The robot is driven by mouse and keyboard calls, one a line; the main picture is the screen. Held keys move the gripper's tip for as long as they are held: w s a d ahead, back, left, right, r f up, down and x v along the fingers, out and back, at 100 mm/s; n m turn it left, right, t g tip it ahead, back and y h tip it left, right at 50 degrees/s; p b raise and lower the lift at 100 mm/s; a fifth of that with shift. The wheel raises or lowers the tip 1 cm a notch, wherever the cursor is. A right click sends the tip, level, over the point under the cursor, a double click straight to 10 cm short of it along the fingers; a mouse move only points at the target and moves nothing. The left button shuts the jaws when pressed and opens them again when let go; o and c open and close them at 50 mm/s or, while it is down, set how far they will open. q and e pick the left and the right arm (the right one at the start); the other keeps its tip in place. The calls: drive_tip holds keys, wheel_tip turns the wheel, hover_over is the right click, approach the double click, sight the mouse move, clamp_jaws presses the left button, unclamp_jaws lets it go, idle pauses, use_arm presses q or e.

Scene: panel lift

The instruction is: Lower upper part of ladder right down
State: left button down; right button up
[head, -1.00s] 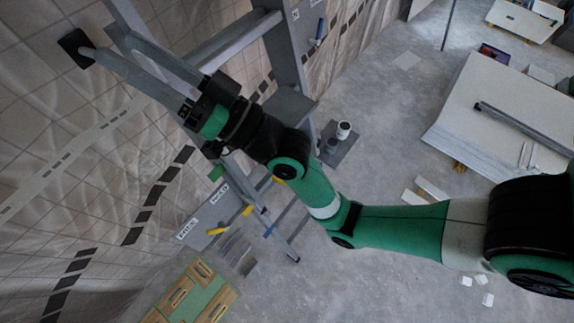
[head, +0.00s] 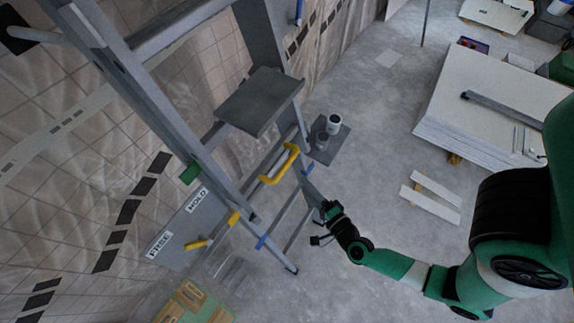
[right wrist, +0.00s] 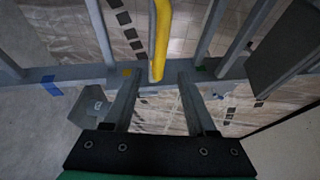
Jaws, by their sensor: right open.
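The grey ladder (head: 150,95) leans across the left of the head view, with a grey platform (head: 258,100) on it. A bent yellow handle (head: 281,166) sits on its lower section. My right gripper (head: 322,227) is right of and below that handle in the head view, close to the ladder's lower leg. In the right wrist view its two fingers are apart, and the yellow handle (right wrist: 160,38) lies ahead between them, with no visible grip. A yellow lever (head: 213,240) is beside a grey plate marked FREE and HOLD (head: 180,230). My left gripper is out of view.
A tiled wall (head: 110,150) stands behind the ladder. Cups stand on a dark sheet (head: 330,145) on the floor. Stacked white boards (head: 480,110) are at right, with loose strips (head: 432,195) nearby. Grey floor between them is clear.

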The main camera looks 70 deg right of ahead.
sight(287, 163)
drive_tip(key=b+x, duration=0.1)
drive_tip(key=x, duration=1)
drive_tip(key=shift+w+b, duration=0.15)
drive_tip(key=shift+b, duration=0.2)
drive_tip(key=shift+c, duration=0.2)
clamp_jaws()
drive_tip(key=shift+r, duration=0.15)
idle(0.4)
